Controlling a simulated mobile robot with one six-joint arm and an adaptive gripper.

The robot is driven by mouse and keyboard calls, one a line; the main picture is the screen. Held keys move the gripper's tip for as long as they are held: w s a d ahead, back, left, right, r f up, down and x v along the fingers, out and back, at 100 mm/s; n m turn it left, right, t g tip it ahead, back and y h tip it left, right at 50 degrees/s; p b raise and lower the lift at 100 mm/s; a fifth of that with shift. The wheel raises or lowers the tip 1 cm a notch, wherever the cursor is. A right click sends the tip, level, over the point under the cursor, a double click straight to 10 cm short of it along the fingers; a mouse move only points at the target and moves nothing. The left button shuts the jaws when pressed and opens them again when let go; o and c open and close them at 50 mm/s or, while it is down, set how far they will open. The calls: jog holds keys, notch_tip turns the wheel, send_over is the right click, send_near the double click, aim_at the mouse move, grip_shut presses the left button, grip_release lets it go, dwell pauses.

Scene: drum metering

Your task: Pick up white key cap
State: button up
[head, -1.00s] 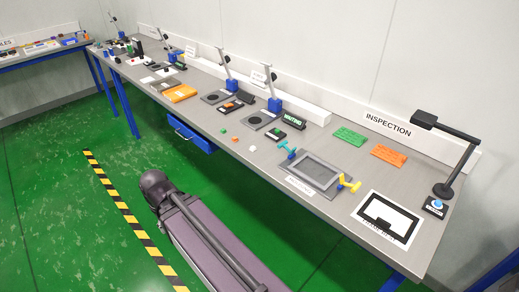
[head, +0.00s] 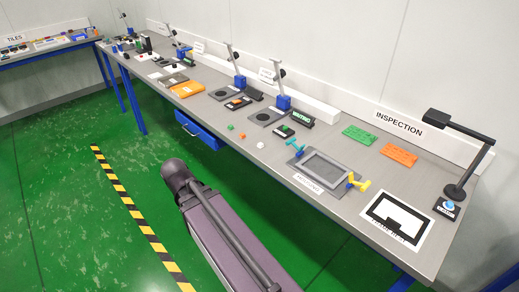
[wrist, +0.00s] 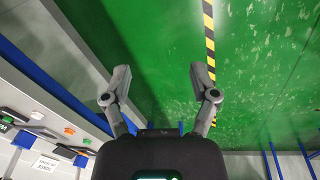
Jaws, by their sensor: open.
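A small white key cap (head: 260,145) lies on the grey bench top in the head view, left of the housing fixture (head: 322,172). A green cap (head: 230,127) and an orange cap (head: 242,135) lie just left of it. My gripper shows in the wrist view (wrist: 162,90), with its two fingers spread apart and nothing between them. It is over the green floor, away from the bench and the caps. In the head view my arm is in front of the bench, but the gripper's fingers cannot be made out.
The long bench (head: 345,200) carries blue-based stands, a green-lit sign (head: 302,117), green and orange plates (head: 398,155), a lamp (head: 465,160) and a black-and-white inspection mat (head: 397,219). A blue drawer (head: 198,132) sticks out below the front edge. Green floor with a striped line (head: 133,208) is open.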

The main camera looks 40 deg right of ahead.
jog(key=w+d+f+m+h+b, duration=0.2)
jog(key=w+d+m+h+b, duration=0.15)
jog(key=d, duration=0.35)
jog(key=w+d+f+m+h+b, duration=0.2)
jog(key=w+d+m+h+b, duration=0.15)
jog(key=d, duration=0.25)
jog(key=m+t+h+b, duration=0.1)
jog(key=m+h+b, duration=0.7)
jog(key=b, duration=0.1)
send_near(259, 145)
jog(key=shift+s+a+r, duration=0.1)
jog(key=shift+a+r, duration=0.2)
jog(key=shift+a, duration=0.3)
jog(key=shift+s+a+r, duration=0.15)
jog(key=shift+a+r, duration=0.15)
jog(key=shift+a, duration=0.35)
jog(key=shift+y, duration=0.3)
jog(key=shift+w+d+f+b, duration=0.1)
jog(key=shift+d+f+b, duration=0.1)
jog(key=shift+d, duration=1.2)
jog(key=shift+w+d+f+b, duration=0.15)
jog(key=shift+d+f, duration=0.1)
jog(key=shift+d, duration=1.2)
jog(key=shift+w+d+f+b, duration=0.1)
jog(key=shift+d+f+b, duration=0.1)
jog(key=shift+d, duration=1.2)
